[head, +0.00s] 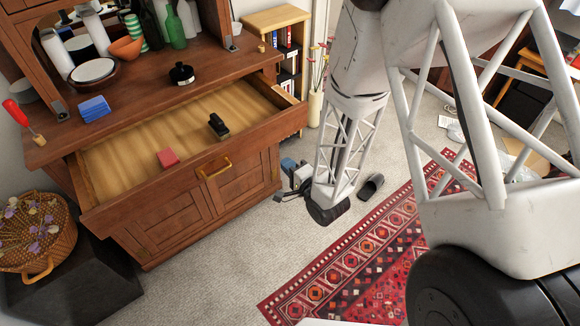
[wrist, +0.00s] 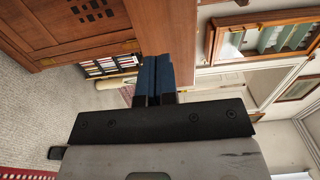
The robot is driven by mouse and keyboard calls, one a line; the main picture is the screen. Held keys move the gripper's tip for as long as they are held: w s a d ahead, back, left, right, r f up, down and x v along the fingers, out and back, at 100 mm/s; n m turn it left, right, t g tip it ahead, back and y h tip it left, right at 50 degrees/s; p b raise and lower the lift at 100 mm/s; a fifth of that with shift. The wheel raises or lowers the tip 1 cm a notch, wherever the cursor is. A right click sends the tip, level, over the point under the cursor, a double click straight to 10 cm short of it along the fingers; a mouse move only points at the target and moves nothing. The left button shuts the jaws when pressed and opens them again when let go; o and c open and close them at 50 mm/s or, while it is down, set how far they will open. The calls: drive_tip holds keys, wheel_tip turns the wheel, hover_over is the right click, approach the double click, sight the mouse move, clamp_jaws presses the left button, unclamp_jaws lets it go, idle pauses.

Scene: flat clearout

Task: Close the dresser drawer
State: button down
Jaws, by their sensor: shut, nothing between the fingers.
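The dresser (head: 165,222) stands at the left of the head view. Its wide drawer (head: 125,160) is pulled out, with the pale wooden inside showing. The brass handle (head: 213,169) is on the drawer front. A red block (head: 167,158) and a black object (head: 218,126) lie in the drawer. My gripper (head: 289,164) is right of the drawer front, apart from the handle, low over the carpet. In the wrist view its blue-padded fingers (wrist: 153,78) are together with nothing between them. A reddish wood panel (wrist: 165,25) of the dresser shows beyond the fingers.
A patterned red rug (head: 345,255) and a dark slipper (head: 370,187) lie on the carpet. A small bookshelf (head: 275,20) stands behind the dresser's right end. A wicker basket (head: 38,235) is at left. Bare carpet lies before the dresser. Bottles and dishes crowd the dresser top.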

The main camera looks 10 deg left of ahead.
sight(262, 140)
drive_tip(key=x, duration=1.1)
drive_tip(key=shift+w+a, duration=0.1)
drive_tip(key=shift+a, duration=0.05)
drive_tip(key=x, duration=2.8)
drive_tip(key=shift+w+f, duration=0.1)
drive_tip(key=shift+f, duration=0.05)
drive_tip(key=shift+v, duration=7)
